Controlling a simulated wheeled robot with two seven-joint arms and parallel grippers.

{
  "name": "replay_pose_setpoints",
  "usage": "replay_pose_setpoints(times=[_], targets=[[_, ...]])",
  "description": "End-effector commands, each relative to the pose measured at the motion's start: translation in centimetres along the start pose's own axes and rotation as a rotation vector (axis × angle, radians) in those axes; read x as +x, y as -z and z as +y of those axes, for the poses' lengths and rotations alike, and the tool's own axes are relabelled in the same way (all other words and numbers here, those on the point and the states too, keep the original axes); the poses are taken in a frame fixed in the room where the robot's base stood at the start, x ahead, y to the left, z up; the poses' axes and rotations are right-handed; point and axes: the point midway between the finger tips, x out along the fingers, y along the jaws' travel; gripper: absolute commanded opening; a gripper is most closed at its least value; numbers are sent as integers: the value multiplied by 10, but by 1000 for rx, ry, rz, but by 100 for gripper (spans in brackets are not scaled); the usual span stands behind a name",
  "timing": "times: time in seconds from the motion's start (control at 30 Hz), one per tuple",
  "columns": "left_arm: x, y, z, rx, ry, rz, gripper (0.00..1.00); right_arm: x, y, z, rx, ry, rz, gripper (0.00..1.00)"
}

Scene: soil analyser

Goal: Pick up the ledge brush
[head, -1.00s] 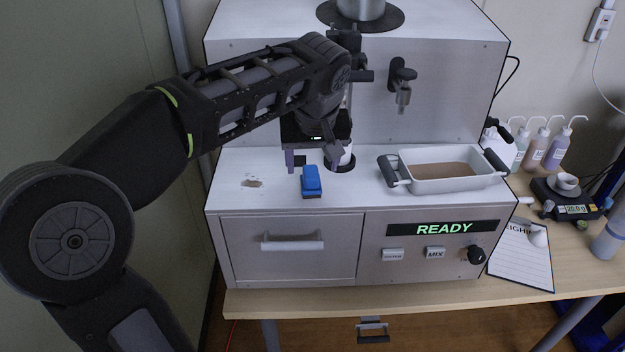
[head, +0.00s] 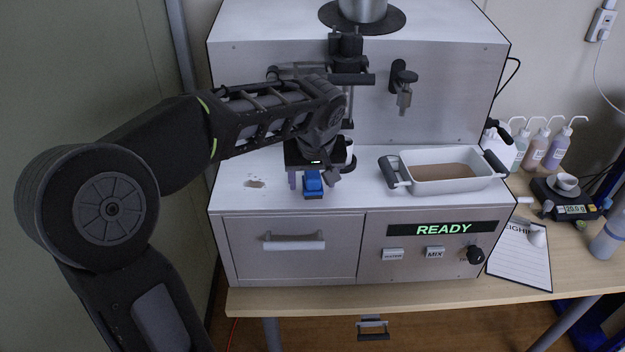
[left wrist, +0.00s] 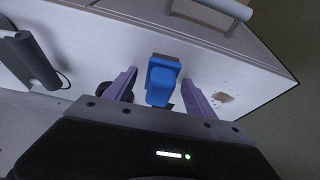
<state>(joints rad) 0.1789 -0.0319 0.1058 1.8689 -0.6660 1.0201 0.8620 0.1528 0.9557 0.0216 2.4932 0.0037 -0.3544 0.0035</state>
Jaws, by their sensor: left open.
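The ledge brush (head: 313,185) is a small blue brush with a dark underside, lying on the white ledge of the analyser near its front edge. It also shows in the left wrist view (left wrist: 162,80). My left gripper (head: 312,182) is open above the brush, pointing down. In the left wrist view its two purple fingers (left wrist: 157,90) stand on either side of the blue body, with a gap on each side. The head view hides part of the brush behind the gripper. My right gripper is not in view.
A brown soil smear (head: 255,184) lies on the ledge left of the brush. A white tray (head: 440,186) of brown soil with dark handles stands to the right. A drawer handle (head: 293,243) and the READY display (head: 443,229) are on the front below.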

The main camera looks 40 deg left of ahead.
Motion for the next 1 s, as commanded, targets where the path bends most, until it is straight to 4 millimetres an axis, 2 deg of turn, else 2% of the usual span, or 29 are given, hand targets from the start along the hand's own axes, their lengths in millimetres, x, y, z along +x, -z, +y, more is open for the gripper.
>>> replay_pose_setpoints(times=[0.5, 1.0], targets=[[0, 0, 0, 0, 0, 1, 63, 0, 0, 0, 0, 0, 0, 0], [0, 0, 0, 0, 0, 1, 22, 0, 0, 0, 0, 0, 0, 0]])
